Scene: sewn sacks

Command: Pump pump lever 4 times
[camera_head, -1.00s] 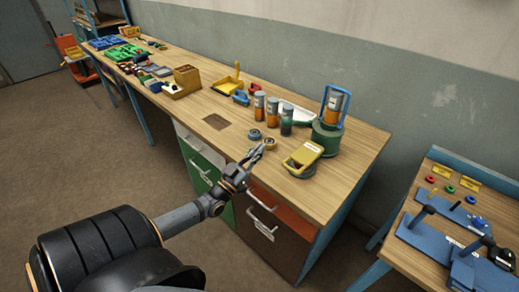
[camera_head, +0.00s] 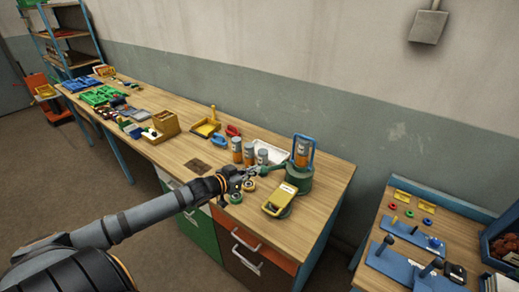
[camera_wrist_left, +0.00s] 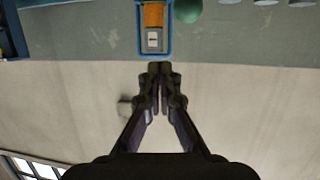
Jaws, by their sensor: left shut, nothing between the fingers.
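A green round-bodied device (camera_head: 299,181) stands near the right end of the wooden bench. An upright blue loop (camera_head: 312,142), which looks like the pump lever, rises from it around an orange-and-grey cylinder. The loop also shows at the top of the left wrist view (camera_wrist_left: 140,30). My left gripper (camera_head: 256,170) is shut and empty, a little left of the green body and apart from the loop as far as I can tell. Its closed fingertips (camera_wrist_left: 160,68) point toward the loop in the wrist view. My right gripper is not in view.
A yellow-topped device (camera_head: 279,199) stands in front of the green one. Several orange-and-grey jars (camera_head: 236,147), a white tray (camera_head: 272,150) and small rings (camera_head: 236,197) lie near my gripper. A wooden box (camera_head: 166,122) stands further left. A second table (camera_head: 395,203) is at right.

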